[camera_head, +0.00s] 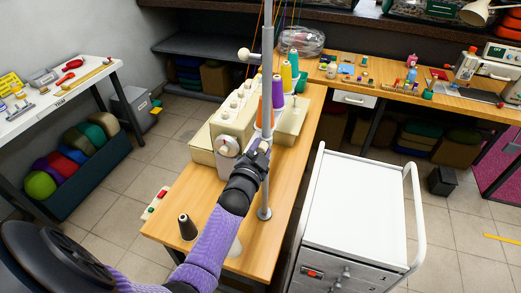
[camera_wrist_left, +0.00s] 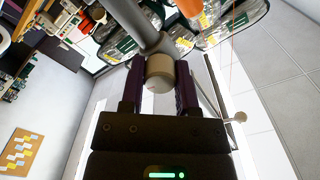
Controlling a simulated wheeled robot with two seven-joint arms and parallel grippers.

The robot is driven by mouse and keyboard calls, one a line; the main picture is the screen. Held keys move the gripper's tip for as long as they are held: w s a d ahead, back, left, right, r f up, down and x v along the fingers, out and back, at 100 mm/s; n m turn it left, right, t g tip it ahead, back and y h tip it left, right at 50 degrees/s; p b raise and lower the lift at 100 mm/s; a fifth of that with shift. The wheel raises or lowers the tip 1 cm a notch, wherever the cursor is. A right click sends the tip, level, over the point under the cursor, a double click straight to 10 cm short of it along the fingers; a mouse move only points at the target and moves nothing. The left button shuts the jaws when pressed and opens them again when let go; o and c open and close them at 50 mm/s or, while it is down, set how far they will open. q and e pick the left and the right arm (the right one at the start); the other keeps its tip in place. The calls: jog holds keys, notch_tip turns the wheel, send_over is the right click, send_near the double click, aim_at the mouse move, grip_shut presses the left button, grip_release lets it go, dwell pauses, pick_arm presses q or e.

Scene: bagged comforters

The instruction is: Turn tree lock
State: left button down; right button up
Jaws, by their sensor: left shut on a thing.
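The thread tree is a grey upright pole (camera_head: 267,75) that stands at the edge of the sewing table, beside the cream overlock machine (camera_head: 232,130). My left gripper (camera_head: 262,147) is at the pole, a little above its lower part. In the left wrist view, its two dark fingers (camera_wrist_left: 160,88) are shut on a beige round lock knob (camera_wrist_left: 159,72) that joins the grey pole (camera_wrist_left: 143,22). A second pale knob (camera_head: 243,54) sticks out left from the pole higher up. My right gripper is not in view.
Thread cones, including a purple one (camera_head: 278,92) and an orange one (camera_head: 264,112), stand behind the gripper. A dark cone (camera_head: 187,227) stands on the wooden table (camera_head: 165,218) near my left forearm. A white cart (camera_head: 350,210) stands close on the right.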

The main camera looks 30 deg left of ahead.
pick_arm(q)
jog(key=m, duration=0.4)
jog(key=shift+b, duration=0.3)
jog(key=shift+m, duration=1.2)
jog(key=shift+c, duration=1.7)
grip_release()
